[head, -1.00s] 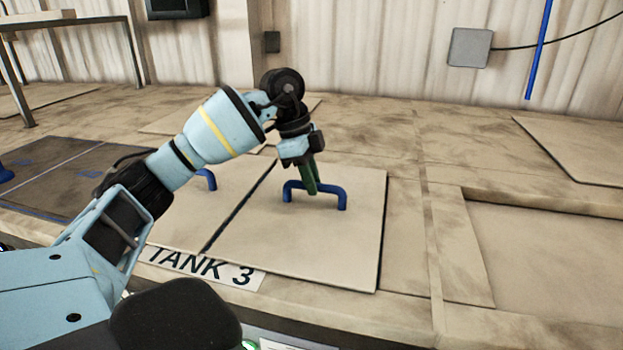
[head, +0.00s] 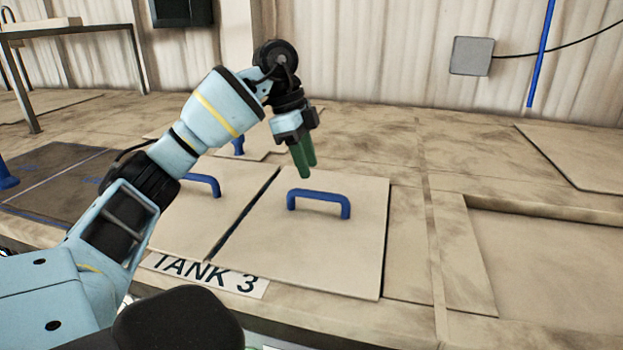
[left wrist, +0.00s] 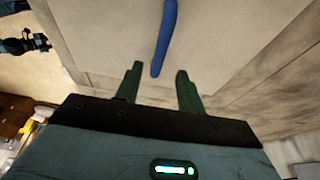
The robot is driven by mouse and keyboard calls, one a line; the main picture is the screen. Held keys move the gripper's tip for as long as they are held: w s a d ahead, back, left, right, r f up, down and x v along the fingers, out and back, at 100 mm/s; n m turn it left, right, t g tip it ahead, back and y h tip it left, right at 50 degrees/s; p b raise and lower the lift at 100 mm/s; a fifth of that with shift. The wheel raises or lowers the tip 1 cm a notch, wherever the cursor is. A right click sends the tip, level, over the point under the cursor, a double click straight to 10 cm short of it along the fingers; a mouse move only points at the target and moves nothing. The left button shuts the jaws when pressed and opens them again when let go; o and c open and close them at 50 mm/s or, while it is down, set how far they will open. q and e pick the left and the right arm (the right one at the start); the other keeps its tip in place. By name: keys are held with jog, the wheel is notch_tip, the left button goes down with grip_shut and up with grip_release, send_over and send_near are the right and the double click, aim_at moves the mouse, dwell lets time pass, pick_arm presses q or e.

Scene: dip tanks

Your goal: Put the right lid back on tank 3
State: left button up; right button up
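The right lid (head: 312,250) is a flat beige panel lying over tank 3, beside the left lid (head: 190,222), with a narrow dark gap between them. Its blue handle (head: 319,198) stands free; it also shows in the left wrist view (left wrist: 166,40). The tank 3 label (head: 205,275) is at the front edge. My left gripper (head: 305,172) is above and just behind the handle, apart from it. In the left wrist view its green fingers (left wrist: 155,85) are spread and empty, with the handle's end ahead between them.
A dark panel (head: 55,180) lies left of tank 3. A recessed beige area (head: 550,262) is to the right, with another flat panel (head: 585,160) behind it. A metal table (head: 70,30) stands at the back left. A blue pole (head: 541,55) is by the back wall.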

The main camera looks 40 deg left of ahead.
pick_arm(q)
jog(key=p+v, duration=0.1)
jog(key=v, duration=0.4)
jog(key=shift+r, duration=0.3)
pick_arm(e)
jog(key=shift+w+d+r, duration=0.4)
jog(key=shift+w+r, duration=0.25)
jog(key=shift+r, duration=0.15)
jog(key=shift+f, duration=0.1)
pick_arm(q)
jog(key=shift+f, duration=0.1)
pick_arm(e)
jog(key=shift+s+a, duration=0.1)
